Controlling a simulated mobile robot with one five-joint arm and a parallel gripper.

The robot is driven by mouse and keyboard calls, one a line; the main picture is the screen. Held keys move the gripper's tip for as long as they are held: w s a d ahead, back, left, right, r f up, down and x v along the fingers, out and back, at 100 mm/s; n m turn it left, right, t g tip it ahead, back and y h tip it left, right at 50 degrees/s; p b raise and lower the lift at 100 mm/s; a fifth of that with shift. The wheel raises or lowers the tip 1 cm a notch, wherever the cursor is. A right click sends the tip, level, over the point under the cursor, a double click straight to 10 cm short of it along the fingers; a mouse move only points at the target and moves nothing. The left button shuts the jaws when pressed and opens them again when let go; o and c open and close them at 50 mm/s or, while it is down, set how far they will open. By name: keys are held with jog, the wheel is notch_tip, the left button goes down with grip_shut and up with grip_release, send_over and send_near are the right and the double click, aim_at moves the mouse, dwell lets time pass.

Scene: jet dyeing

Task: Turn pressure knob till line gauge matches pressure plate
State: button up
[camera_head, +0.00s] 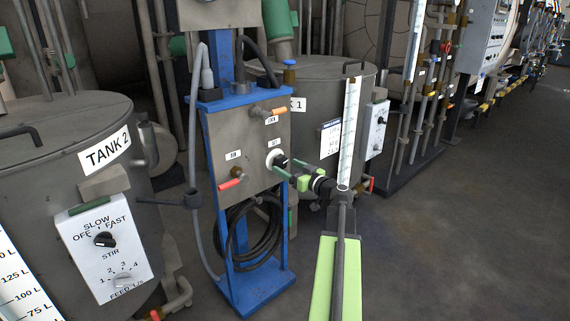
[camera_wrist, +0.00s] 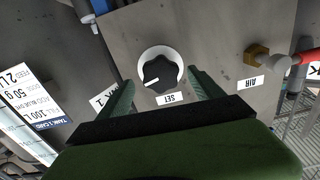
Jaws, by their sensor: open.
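The SET knob, black with a white pointer line on a white round dial (camera_wrist: 160,72), sits on the grey panel of a blue stand (camera_head: 255,130). In the wrist view its pointer aims to the lower left, with the SET label (camera_wrist: 170,98) nearest my gripper. The knob (camera_head: 277,159) also shows in the head view, partly hidden by my gripper. My gripper (camera_head: 291,170) is open, its green fingers on either side of the knob and seemingly short of gripping it. I cannot make out a line gauge face or a pressure plate; the box (camera_head: 219,13) above the stand is cut off.
A brass valve with an orange handle (camera_head: 271,112) and one with a red handle (camera_head: 231,183) stick out of the panel. A coiled black hose (camera_head: 265,235) hangs below. Tank 2 (camera_head: 60,150) stands at left, Tank 1 (camera_head: 318,69) behind. Floor at right is clear.

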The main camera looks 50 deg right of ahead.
aim_at(283, 164)
jog(key=w, duration=0.3)
jog(key=shift+w+d, duration=0.1)
jog(key=shift+w, duration=0.2)
